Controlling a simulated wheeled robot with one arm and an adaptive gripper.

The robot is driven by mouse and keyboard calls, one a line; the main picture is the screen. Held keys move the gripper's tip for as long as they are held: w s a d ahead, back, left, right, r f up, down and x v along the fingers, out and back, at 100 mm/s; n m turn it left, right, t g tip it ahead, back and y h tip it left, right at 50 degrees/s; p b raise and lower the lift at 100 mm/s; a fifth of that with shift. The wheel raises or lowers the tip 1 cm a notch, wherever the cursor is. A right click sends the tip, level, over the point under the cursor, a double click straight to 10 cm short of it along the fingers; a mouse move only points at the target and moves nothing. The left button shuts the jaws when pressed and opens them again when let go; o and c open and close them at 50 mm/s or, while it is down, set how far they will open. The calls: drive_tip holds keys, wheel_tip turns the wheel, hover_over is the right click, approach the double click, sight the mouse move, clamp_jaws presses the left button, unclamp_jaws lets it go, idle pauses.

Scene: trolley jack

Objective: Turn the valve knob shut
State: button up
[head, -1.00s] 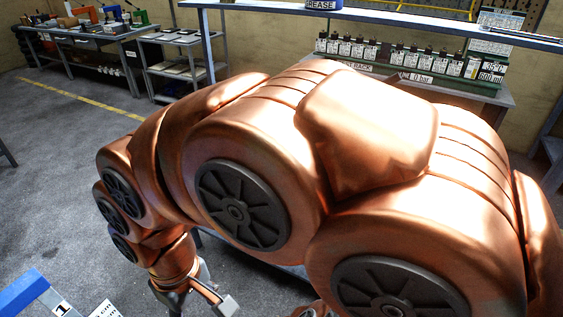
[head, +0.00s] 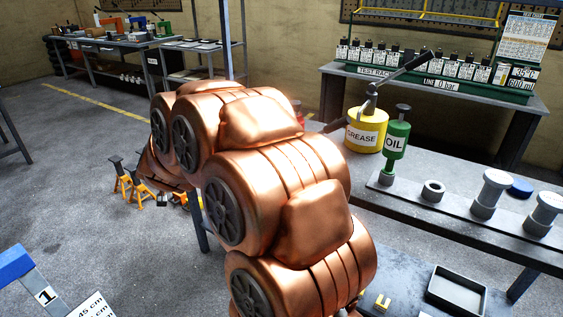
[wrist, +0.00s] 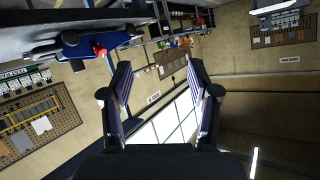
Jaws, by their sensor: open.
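In the wrist view a blue jack body (wrist: 78,42) with dark metal parts shows at the upper left, at the edge of a grey surface. A small red piece (wrist: 100,49) sticks out from it. It looks like the valve knob, but it is too small to tell its setting. My gripper (wrist: 159,66) is open and empty, its two dark fingers spread wide. The red piece lies to the left of the fingers, apart from them. In the head view my copper arm hides my gripper, and the jack does not show.
In the head view a grey bench holds a yellow grease can (head: 366,131), a green oil bottle (head: 396,137) and metal cylinders. A black tray (head: 457,291) sits lower right. Orange jack stands (head: 140,190) are on the floor left of my arm. The left floor is mostly clear.

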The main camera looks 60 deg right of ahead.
drive_tip(key=shift+s+d+f+m+g+h+b, duration=1.7)
drive_tip(key=shift+s+d, duration=0.85)
drive_tip(key=shift+d, duration=3.1)
drive_tip(key=shift+s+d+f+m+g+h+b, duration=1.25)
drive_tip(key=shift+s+d+g+h, duration=1.1)
drive_tip(key=shift+d, duration=3.25)
drive_tip(key=shift+s+d+f+m+g+h+b, duration=1.6)
drive_tip(key=shift+s+d, duration=1.2)
drive_tip(key=shift+d, duration=2.85)
drive_tip(key=shift+r, duration=0.3)
drive_tip(key=shift+c, duration=0.5)
drive_tip(key=c, duration=1.1)
drive_tip(key=shift+o, duration=0.2)
